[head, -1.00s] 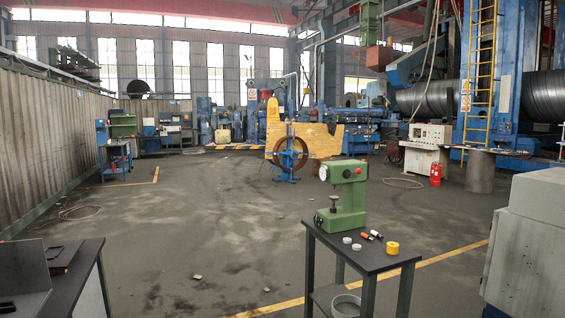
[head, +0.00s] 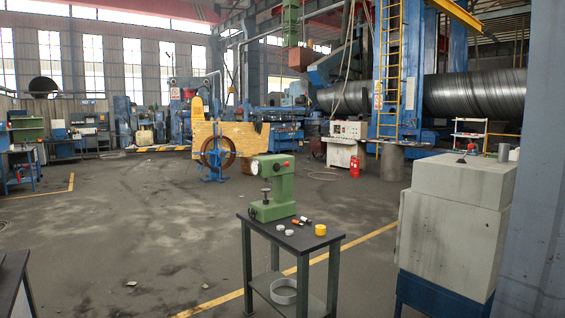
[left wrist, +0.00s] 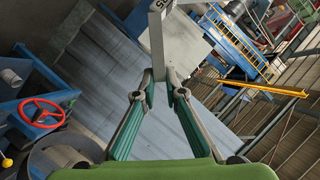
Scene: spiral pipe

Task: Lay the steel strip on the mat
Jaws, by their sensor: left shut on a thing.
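My left gripper (left wrist: 160,88) shows in the left wrist view, its two green-backed fingers closed on a narrow pale grey steel strip (left wrist: 156,45). The strip sticks out beyond the fingertips toward the top of the picture and has dark markings near its upper visible part. Its far end is cut off by the picture edge. No gripper shows in the head view, and my right gripper is in neither view. I cannot make out a mat in these frames.
A grey cabinet (head: 455,220) stands at right. A dark table corner (head: 12,278) shows at lower left. Open floor (head: 130,230) lies between.

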